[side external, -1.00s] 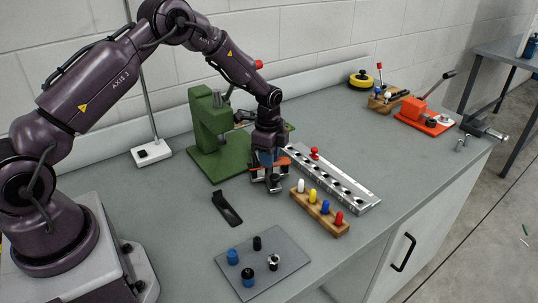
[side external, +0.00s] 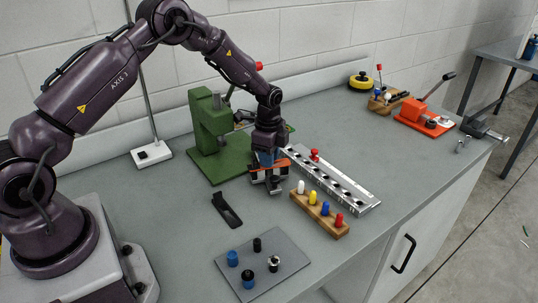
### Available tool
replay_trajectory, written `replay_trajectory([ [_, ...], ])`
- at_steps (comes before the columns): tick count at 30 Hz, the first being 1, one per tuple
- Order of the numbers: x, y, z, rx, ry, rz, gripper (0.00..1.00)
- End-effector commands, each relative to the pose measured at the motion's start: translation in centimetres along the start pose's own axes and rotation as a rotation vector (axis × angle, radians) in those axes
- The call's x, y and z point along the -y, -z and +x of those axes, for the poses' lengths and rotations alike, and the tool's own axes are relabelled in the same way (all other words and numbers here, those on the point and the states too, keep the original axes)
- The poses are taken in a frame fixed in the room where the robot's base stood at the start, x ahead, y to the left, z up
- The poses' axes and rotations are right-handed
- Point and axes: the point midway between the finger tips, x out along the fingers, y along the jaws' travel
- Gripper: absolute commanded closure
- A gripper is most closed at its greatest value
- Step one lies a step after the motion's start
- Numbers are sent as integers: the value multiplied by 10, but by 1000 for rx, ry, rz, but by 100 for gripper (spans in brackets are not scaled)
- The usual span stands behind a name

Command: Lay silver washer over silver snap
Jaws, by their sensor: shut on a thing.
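A silver snap (side external: 273,264) with a dark body stands near the right side of a grey plate (side external: 285,246) at the front of the bench. My gripper (side external: 272,187) points down low over the bench, behind the plate and in front of the green press. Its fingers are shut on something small. The held thing is mostly hidden by the fingers, and I cannot make out whether it is the silver washer. I see no washer clearly elsewhere.
Two blue pieces (side external: 232,258) and a black piece (side external: 257,244) share the plate. The green press (side external: 209,135) stands behind my gripper. A silver rail (side external: 345,187) and a wooden peg block (side external: 319,214) lie to its right. A black bracket (side external: 227,210) lies left.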

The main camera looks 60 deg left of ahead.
Motion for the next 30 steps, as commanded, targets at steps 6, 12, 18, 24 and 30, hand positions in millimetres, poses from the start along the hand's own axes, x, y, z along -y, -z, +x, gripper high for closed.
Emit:
replay_trajectory([
  [6,0,0,6,0,-1,0,100],
  [12,0,0,5,0,0,0,100],
  [18,0,0,-1,0,1,0,100],
  [24,0,0,-4,0,-1,0,100],
  [30,0,0,-4,0,-1,0,100],
])
